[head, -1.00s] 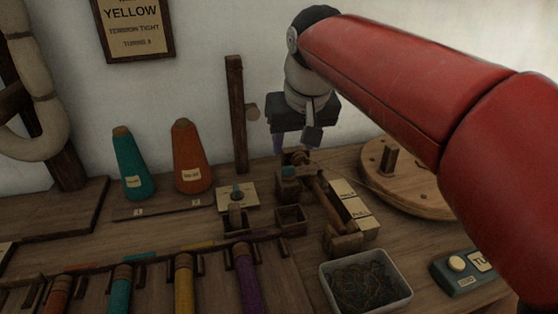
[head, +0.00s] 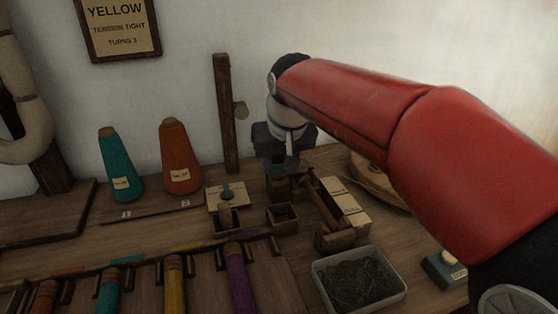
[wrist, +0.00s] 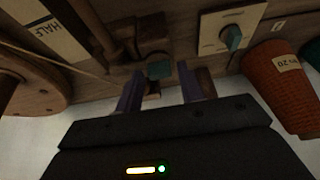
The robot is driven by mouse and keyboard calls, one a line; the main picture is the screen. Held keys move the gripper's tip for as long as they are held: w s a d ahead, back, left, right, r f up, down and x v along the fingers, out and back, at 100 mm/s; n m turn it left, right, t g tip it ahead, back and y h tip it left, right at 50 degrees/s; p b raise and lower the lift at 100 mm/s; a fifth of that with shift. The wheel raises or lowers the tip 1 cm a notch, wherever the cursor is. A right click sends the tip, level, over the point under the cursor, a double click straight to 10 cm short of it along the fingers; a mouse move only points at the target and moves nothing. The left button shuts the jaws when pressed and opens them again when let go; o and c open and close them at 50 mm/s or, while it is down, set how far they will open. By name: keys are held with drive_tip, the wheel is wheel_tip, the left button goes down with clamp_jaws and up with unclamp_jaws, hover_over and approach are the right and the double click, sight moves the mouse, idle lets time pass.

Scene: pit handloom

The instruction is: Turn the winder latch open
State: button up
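The wooden winder (head: 322,205) stands on the bench, with a spindle along it. A small teal piece at its back end, which looks like the latch (wrist: 160,69), shows in the wrist view. It appears between and just beyond my fingertips; I cannot tell if they touch it. In the head view, my gripper (head: 284,158) is right above the winder's back end and mostly hides the latch. My gripper (wrist: 160,76) is open in the wrist view, its two purple fingers apart with nothing held between them.
A teal knob on a pale plate (head: 226,196) sits left of the winder; an orange cone (head: 180,160) and a teal cone (head: 121,168) stand farther left. A wooden post (head: 226,115) rises behind. A bin of thread scraps (head: 358,280) is in front, a round wooden disc (head: 372,178) right.

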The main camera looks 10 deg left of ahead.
drive_tip(key=c, duration=0.7)
drive_tip(key=n+g+y+p, duration=0.1)
drive_tip(key=n, duration=0.3)
drive_tip(key=shift+w+d+r, duration=0.1)
drive_tip(key=n+g+y+p, duration=0.1)
drive_tip(key=n, duration=0.3)
drive_tip(key=shift+w+d+p, duration=0.1)
drive_tip(key=shift+p, duration=0.25)
drive_tip(key=n+g+p, duration=0.1)
drive_tip(key=n, duration=0.2)
drive_tip(key=n+g, duration=0.1)
drive_tip(key=n, duration=0.1)
drive_tip(key=shift+w+n+y+p, duration=0.15)
drive_tip(key=shift+n+y+p, duration=0.15)
drive_tip(key=shift+n+p, duration=0.1)
drive_tip(key=shift+n+g+p, duration=0.8)
drive_tip(key=shift+n+g, duration=0.2)
drive_tip(key=shift+n, duration=1)
